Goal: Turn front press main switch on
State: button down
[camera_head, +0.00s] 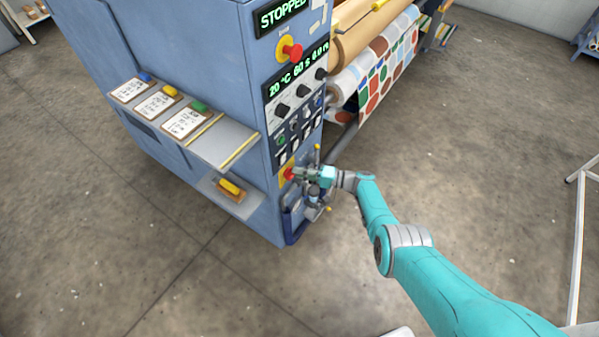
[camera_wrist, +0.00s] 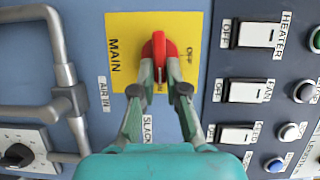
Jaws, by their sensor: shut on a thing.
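The main switch is a red rotary knob on a yellow plate low on the press's front panel. The knob (camera_wrist: 158,45) shows in the wrist view at the top centre, and the plate (camera_wrist: 122,60) carries the words MAIN and OFF. My gripper (camera_wrist: 159,75) is shut on the knob's handle, one finger on each side, and the fingers hide part of the handle and the lettering below it. In the head view the red knob (camera_head: 289,174) shows just left of my gripper (camera_head: 299,173).
White rocker switches marked HEATER (camera_wrist: 257,35) and FAN (camera_wrist: 248,91) sit to the right. A grey pipe (camera_wrist: 60,60) runs on the left. In the head view the display (camera_head: 281,14) reads STOPPED, above a red stop button (camera_head: 291,52). A shelf (camera_head: 230,143) juts out left.

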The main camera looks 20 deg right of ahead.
jog(key=shift+m, duration=0.3)
dwell(0.4)
jog(key=c, duration=1.2)
grip_release()
jog(key=shift+f, duration=0.1)
jog(key=v, duration=1.2)
jog(key=shift+f, duration=0.15)
